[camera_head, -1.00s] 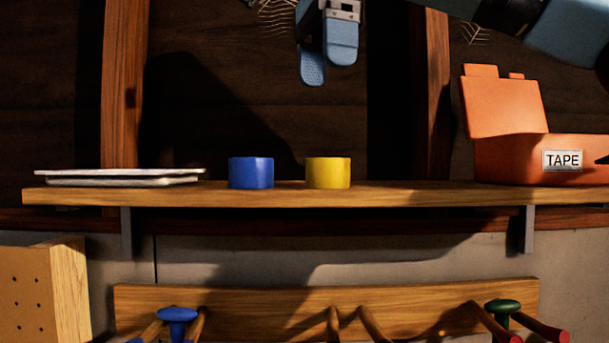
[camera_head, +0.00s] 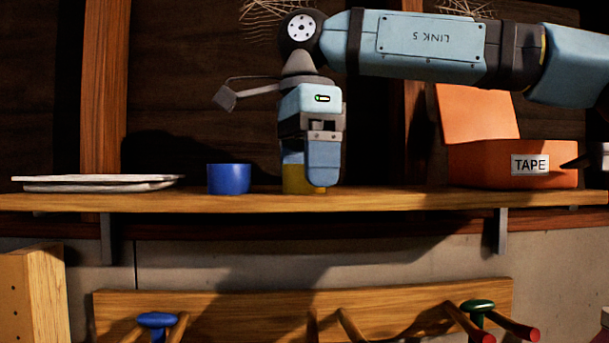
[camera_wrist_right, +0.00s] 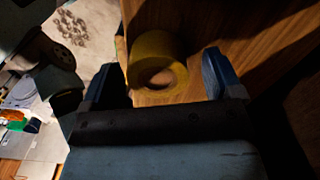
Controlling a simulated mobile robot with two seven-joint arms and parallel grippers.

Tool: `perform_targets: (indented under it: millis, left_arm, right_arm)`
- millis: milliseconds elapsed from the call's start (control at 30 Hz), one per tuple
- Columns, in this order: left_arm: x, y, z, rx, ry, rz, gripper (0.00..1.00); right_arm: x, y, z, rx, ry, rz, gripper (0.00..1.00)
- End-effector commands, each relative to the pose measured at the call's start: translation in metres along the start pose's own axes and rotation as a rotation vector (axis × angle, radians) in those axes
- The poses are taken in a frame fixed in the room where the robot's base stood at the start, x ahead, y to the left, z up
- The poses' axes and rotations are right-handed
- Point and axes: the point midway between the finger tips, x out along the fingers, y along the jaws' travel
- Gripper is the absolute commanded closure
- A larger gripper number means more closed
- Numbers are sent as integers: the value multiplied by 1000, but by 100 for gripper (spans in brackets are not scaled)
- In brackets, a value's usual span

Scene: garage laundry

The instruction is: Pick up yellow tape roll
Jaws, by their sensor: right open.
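The yellow tape roll (camera_head: 295,182) stands on the wooden shelf (camera_head: 400,198), partly hidden behind my right gripper (camera_head: 308,176) in the head view. That gripper points down with its fingers low at the roll, just above the shelf. In the right wrist view the roll (camera_wrist_right: 150,48) shows its round hole and lies between the two spread blue fingers of the gripper (camera_wrist_right: 165,78). A gap shows between the roll and the right-hand finger; contact at the left-hand finger is unclear. My left gripper is not in view.
A blue roll (camera_head: 229,179) stands just left of the yellow one. White trays (camera_head: 95,183) lie at the shelf's left. An open orange box (camera_head: 480,165) labelled TAPE stands at the right. Below is a peg rack (camera_head: 240,305). The shelf is clear between gripper and box.

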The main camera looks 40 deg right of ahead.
Motion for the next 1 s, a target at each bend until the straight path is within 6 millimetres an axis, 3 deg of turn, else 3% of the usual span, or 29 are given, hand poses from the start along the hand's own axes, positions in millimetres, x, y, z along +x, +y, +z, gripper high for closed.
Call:
perform_targets:
  millis: [200,433,767,1000]
  left_arm:
    - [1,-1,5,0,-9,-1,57]
    - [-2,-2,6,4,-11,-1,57]
    - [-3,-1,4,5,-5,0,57]
    - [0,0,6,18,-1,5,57]
  right_arm:
    - [1,0,0,0,0,-1,15]
    - [1,0,0,0,0,-1,68]
    - [-1,0,0,1,0,-1,68]
    - [-28,0,1,2,-1,-5,68]
